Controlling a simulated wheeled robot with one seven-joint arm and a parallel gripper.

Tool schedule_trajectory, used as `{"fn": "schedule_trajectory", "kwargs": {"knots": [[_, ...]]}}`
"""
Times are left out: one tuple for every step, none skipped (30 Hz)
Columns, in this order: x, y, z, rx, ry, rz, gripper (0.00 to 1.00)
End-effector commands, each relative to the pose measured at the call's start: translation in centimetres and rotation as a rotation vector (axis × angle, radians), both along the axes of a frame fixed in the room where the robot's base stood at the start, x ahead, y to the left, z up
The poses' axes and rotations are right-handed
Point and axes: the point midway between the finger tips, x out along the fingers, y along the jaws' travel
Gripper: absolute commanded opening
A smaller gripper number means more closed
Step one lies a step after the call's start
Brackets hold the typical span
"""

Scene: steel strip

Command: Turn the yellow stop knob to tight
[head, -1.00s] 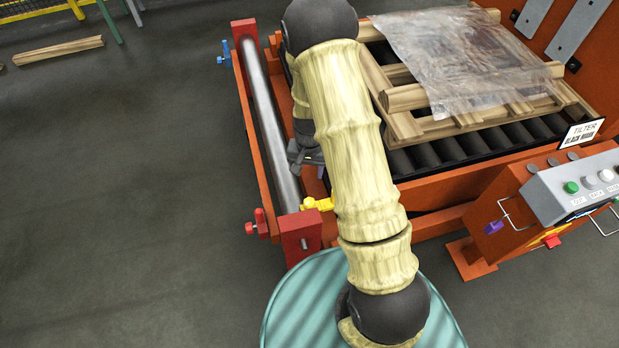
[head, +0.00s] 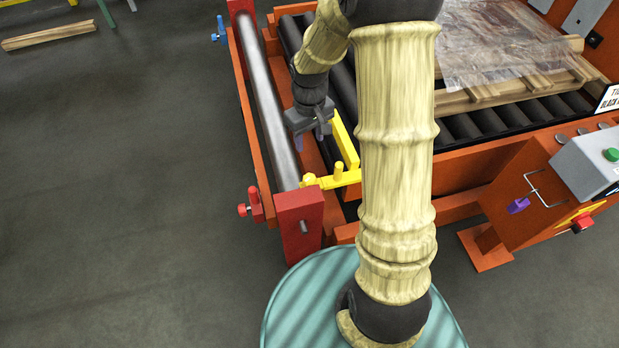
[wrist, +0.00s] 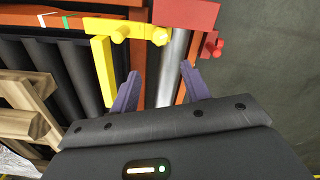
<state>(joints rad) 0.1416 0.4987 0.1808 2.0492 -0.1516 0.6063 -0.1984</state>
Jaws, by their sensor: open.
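The yellow stop (head: 345,143) is an angled yellow arm at the near end of the steel roller. A lobed yellow knob (head: 310,180) sits at its left end, and a short yellow peg (head: 339,172) stands beside it. In the wrist view the knob (wrist: 159,37) is at top centre, close to the red end block. My gripper (head: 312,139) is open and empty, over the roller side of the frame, beyond the knob and apart from it. In the wrist view my gripper's purple fingers (wrist: 161,72) point toward the knob. The knob's tight marking cannot be made out.
The steel roller (head: 268,110) runs beside the orange frame, ending at a red block (head: 299,215). A small red handle (head: 255,205) sticks out at left. A film-covered pallet (head: 500,100) rests on black rollers. A control box (head: 590,165) stands at right.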

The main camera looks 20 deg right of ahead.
Motion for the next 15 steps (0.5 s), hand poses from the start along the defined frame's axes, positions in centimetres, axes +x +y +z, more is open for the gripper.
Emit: {"fn": "schedule_trajectory", "kwargs": {"knots": [[0.0, 0.0, 0.0, 0.0, 0.0, -0.001, 0.47], [0.0, 0.0, 0.0, 0.0, 0.0, -0.001, 0.47], [0.0, 0.0, -0.1, 0.0, 0.0, -0.002, 0.47], [0.0, 0.0, -0.2, 0.001, 0.0, -0.002, 0.47], [0.0, 0.0, -0.3, 0.001, 0.001, -0.002, 0.47], [0.0, 0.0, -0.5, 0.001, 0.001, -0.002, 0.47], [0.0, 0.0, -0.8, 0.001, 0.001, -0.002, 0.47], [0.0, 0.0, -1.1, 0.001, 0.001, -0.003, 0.47], [0.0, 0.0, -1.5, 0.0, 0.002, -0.003, 0.47], [-0.1, 0.0, -1.9, 0.0, 0.002, -0.003, 0.47], [-0.1, 0.0, -2.4, 0.001, 0.003, -0.003, 0.47], [-0.1, 0.0, -3.1, 0.001, 0.003, -0.004, 0.47], [-0.1, 0.0, -3.6, 0.001, 0.004, -0.004, 0.47], [-0.1, 0.0, -4.1, 0.001, 0.004, -0.004, 0.47], [-0.1, 0.0, -4.9, 0.001, 0.003, -0.004, 0.47]]}}
